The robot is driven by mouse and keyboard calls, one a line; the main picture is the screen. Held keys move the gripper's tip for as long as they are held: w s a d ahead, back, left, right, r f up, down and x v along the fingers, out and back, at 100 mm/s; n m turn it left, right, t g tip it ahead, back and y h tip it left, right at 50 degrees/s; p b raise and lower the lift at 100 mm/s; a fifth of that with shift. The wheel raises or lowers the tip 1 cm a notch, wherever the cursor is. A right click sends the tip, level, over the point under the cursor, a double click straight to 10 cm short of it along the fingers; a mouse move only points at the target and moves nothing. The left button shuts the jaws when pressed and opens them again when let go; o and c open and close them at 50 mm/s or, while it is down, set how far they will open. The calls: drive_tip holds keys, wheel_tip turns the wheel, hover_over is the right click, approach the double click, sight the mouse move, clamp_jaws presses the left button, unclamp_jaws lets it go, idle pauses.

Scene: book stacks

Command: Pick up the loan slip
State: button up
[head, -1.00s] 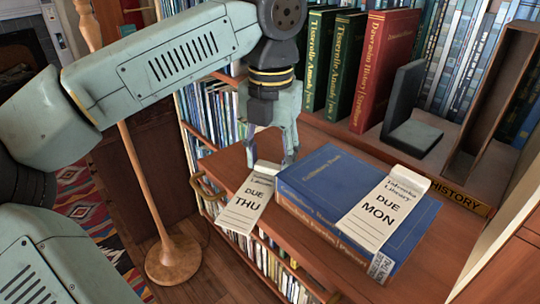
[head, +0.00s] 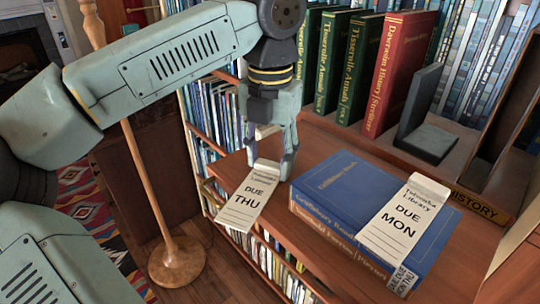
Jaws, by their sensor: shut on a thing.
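A white loan slip (head: 244,206) reading "DUE THU" is at the left part of the wooden ledge, tilted toward the lower left. My gripper (head: 268,170) points down at its upper end, with the fingers shut on that end from both sides. I cannot tell whether the slip is clear of the ledge. A second white slip (head: 402,222) reading "DUE MON" lies on the blue book (head: 340,190) and hangs over its front edge, to the right of my gripper and apart from it.
The wooden ledge (head: 300,160) carries the blue book. Green books (head: 362,65), a red book (head: 402,70) and a dark bookend (head: 425,135) stand behind. A floor lamp (head: 178,262) stands at left. A pale patch (head: 266,131) shows behind my fingers, unclear.

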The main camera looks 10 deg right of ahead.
drive_tip(key=o, duration=1.2)
drive_tip(key=shift+s+r, duration=0.1)
drive_tip(key=shift+r, duration=3.7)
drive_tip(key=shift+d, duration=0.1)
